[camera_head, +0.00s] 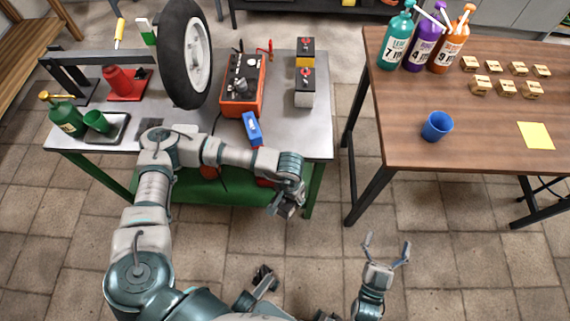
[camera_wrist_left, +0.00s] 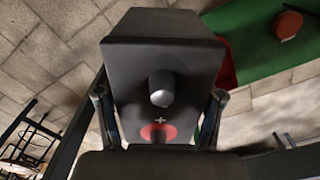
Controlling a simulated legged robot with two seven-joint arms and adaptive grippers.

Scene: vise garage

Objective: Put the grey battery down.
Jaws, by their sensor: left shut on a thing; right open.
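My left gripper (camera_head: 288,204) is shut on a dark grey battery (camera_wrist_left: 162,62), which I take as the grey battery. In the left wrist view the battery fills the middle, between the two fingers, with a round terminal post, a plus sign and a red ring facing the camera. In the head view the gripper hides most of it, just off the front edge of the metal workbench (camera_head: 312,140). My right gripper (camera_head: 386,243) is open and empty over the tiled floor, lower right of the bench.
On the bench stand a yellow-and-black battery (camera_head: 304,52), a pale-sided battery (camera_head: 304,92), an orange charger (camera_head: 241,90), a blue clamp handle (camera_head: 252,128) and a wheel (camera_head: 185,55). The bench's front right corner is clear. A wooden table (camera_head: 470,125) stands at right.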

